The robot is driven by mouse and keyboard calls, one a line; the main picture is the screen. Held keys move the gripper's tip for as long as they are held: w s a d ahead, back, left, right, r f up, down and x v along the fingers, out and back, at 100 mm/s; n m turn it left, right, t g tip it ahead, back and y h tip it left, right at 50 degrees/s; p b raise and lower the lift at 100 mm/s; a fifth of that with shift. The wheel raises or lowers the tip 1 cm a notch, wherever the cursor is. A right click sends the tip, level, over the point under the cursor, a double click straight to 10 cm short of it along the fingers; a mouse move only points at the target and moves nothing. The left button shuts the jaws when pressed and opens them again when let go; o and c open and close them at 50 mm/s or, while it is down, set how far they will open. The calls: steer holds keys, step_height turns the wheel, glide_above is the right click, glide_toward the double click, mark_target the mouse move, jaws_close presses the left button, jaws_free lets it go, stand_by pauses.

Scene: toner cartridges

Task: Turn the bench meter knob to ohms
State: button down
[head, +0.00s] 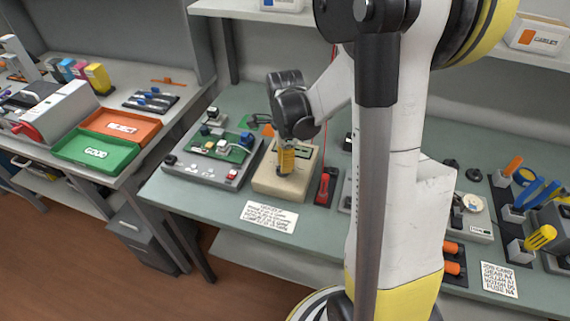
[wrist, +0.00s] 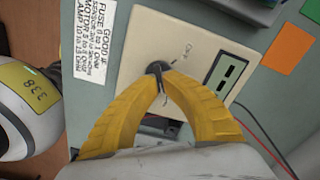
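The bench meter is a beige box (head: 303,184) on the green bench in the head view. Its pale face (wrist: 195,30) fills the middle of the wrist view, with a dark display (wrist: 229,76) on the right showing short bars. The small dark knob (wrist: 157,67) is on this face, and a faint "OFF"-like label is printed to its upper right. My gripper (wrist: 160,75) has its yellow fingertips closed together around the knob; it points down onto the meter in the head view (head: 285,170). The fingers hide most of the knob, so its pointer direction cannot be told.
A note card (head: 270,216) lies in front of the meter. A grey board with coloured parts (head: 214,155) stands left of it, and a red-handled tool (head: 323,187) lies close on the right. A thin red wire runs behind. Green and orange trays are on the left bench.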

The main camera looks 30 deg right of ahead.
steer(key=c, duration=1.5)
jaws_free()
steer(key=shift+c, duration=0.2)
step_height(320, 180, up, 12)
